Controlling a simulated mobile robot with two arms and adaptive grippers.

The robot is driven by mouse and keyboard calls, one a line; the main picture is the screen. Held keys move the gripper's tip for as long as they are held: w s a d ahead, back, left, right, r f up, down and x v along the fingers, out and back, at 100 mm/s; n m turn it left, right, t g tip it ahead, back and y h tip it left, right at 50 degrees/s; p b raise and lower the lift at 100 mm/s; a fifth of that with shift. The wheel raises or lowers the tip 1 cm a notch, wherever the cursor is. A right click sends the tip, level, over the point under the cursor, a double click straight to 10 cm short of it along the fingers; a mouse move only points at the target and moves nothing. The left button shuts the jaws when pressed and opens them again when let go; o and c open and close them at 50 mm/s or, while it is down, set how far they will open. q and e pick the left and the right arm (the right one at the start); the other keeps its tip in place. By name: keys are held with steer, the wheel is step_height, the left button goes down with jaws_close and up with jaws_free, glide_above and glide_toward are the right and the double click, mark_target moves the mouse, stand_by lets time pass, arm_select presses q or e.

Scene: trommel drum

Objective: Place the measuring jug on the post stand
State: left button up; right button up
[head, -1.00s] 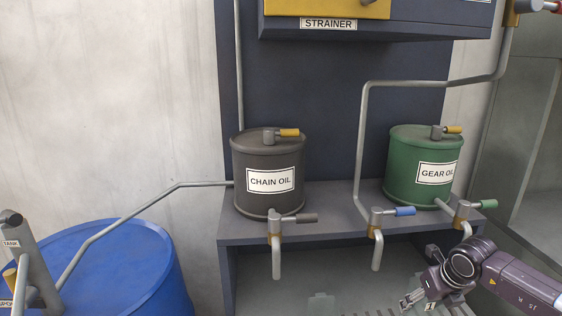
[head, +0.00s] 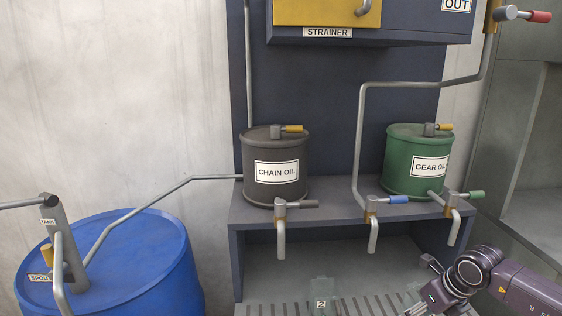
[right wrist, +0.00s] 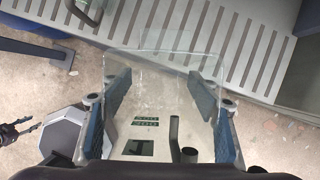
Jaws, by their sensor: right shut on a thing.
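The measuring jug (right wrist: 160,78) is clear, with dark printed marks that show in the right wrist view. It sits between the two blue-padded fingers of my right gripper (right wrist: 163,95), which is shut on it. In the head view my right gripper (head: 428,302) is at the lower right, below the gear oil drum's tap; the jug is hard to make out there. A dark jointed part at the left edge of the right wrist view (right wrist: 18,131) may be my left gripper, too small to read. I cannot pick out the post stand with certainty.
A slatted grate (right wrist: 185,30) lies beyond the jug, with a plate marked 2 (head: 321,303) on it. Above are the chain oil drum (head: 276,150), the gear oil drum (head: 415,145) and several taps. A blue barrel (head: 150,260) stands left. A grey octagonal block (right wrist: 75,135) is low left.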

steer(key=s+a+r+n+g+y, duration=0.3)
steer(key=s+a+r+n+g, duration=0.15)
steer(key=s+a+n, duration=0.85)
steer(key=s+a+r+n+g+h, duration=0.1)
steer(key=s+r+n+g+h, duration=0.1)
steer(key=s+n, duration=0.3)
steer(key=s+r+n+g+h, duration=0.2)
steer(key=s+n, duration=0.4)
steer(key=n, duration=0.7)
steer(key=shift+a+r+n+h, duration=0.3)
steer(key=shift+a+n, duration=0.1)
steer(key=shift+w, duration=0.1)
steer(key=shift+c, duration=0.2)
